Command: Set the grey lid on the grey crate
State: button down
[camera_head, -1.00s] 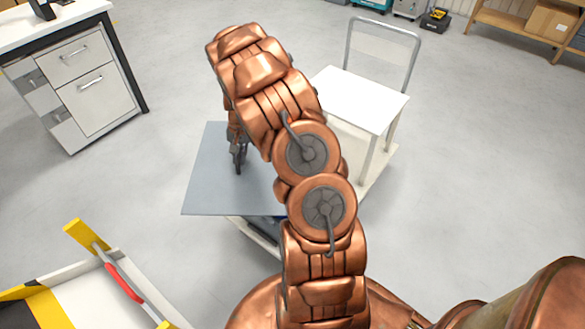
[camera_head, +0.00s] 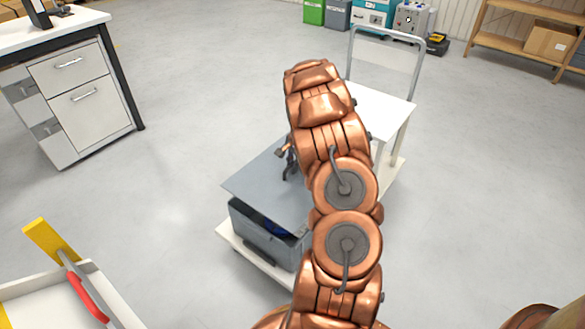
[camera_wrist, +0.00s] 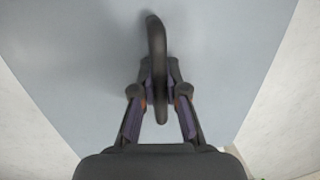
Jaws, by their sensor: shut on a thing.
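The grey lid (camera_head: 254,184) is a flat panel over the grey crate (camera_head: 262,238) in the head view. A gap shows along the crate's front right, with something dark blue inside, so the lid looks raised or tilted there. My gripper (camera_head: 289,165) is above the lid, partly hidden by my arm. In the wrist view my gripper (camera_wrist: 160,92) is shut on the dark upright handle (camera_wrist: 157,50) of the lid (camera_wrist: 80,60). The lid's right part is hidden behind my arm in the head view.
The crate stands on the low deck of a white cart (camera_head: 240,246) with a white upper shelf (camera_head: 385,110) and a grey push bar. A white drawer desk (camera_head: 85,95) is at the left. A white tray with yellow and red parts (camera_head: 65,295) is at lower left. Open floor lies between.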

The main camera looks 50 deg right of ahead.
aim_at(298, 172)
jog(key=shift+f+b, duration=1.55)
jog(key=shift+f, duration=2)
jog(key=shift+a+p, duration=0.1)
jog(key=shift+p, duration=0.2)
jog(key=shift+f, duration=0.6)
jog(key=c, duration=1.1)
grip_release()
jog(key=r, duration=0.4)
jog(key=s+r, duration=0.1)
jog(key=r, duration=0.3)
jog(key=d+r, duration=0.1)
jog(key=r, duration=0.2)
jog(key=shift+s+d+r, duration=0.1)
jog(key=shift+s+r, duration=0.2)
jog(key=shift+r, duration=0.1)
